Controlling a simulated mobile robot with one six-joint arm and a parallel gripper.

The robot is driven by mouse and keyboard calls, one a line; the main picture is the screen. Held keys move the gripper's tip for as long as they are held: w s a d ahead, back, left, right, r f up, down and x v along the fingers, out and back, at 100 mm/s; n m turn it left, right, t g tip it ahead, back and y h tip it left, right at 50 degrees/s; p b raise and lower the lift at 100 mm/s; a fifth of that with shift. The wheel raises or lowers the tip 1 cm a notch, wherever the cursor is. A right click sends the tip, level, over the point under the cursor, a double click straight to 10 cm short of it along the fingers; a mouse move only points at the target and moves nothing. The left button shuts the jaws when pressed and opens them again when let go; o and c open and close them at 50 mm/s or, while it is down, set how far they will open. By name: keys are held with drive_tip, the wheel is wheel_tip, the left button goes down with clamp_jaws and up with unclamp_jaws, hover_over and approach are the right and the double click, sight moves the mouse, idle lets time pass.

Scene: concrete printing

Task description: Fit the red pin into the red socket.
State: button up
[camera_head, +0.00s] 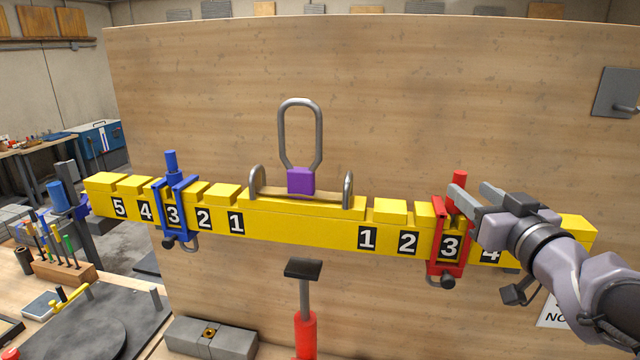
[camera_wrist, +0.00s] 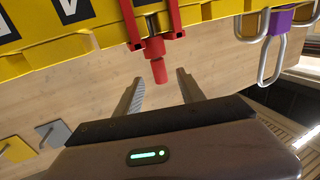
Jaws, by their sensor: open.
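The red pin (camera_head: 459,178) stands upright at the top of the red bracket (camera_head: 437,240), which hangs on the yellow beam at the right-hand number 3. In the wrist view the red pin (camera_wrist: 157,73) points from the bracket (camera_wrist: 150,22) toward my gripper. My gripper (camera_head: 470,190) is open beside the pin's upper end. The wrist view shows the pin's free end lying between the fingertips (camera_wrist: 161,75), with gaps on both sides. No separate red socket shows clearly. How deep the pin sits in the bracket is hidden.
The yellow beam (camera_head: 300,231) carries a blue bracket (camera_head: 174,215) with a blue pin (camera_head: 171,161) at the left 3. A grey hanging link with a purple block (camera_head: 301,180) is at its middle. A wooden panel (camera_head: 400,100) stands behind. A red post (camera_head: 305,330) stands below.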

drive_tip(key=w, duration=0.9)
drive_tip(key=shift+f+b, duration=0.3)
drive_tip(key=shift+b, duration=0.15)
drive_tip(key=shift+s+a+r, duration=0.1)
drive_tip(key=shift+s, duration=0.25)
drive_tip(key=shift+c, duration=0.5)
drive_tip(key=shift+s, duration=0.1)
drive_tip(key=c, duration=0.3)
clamp_jaws()
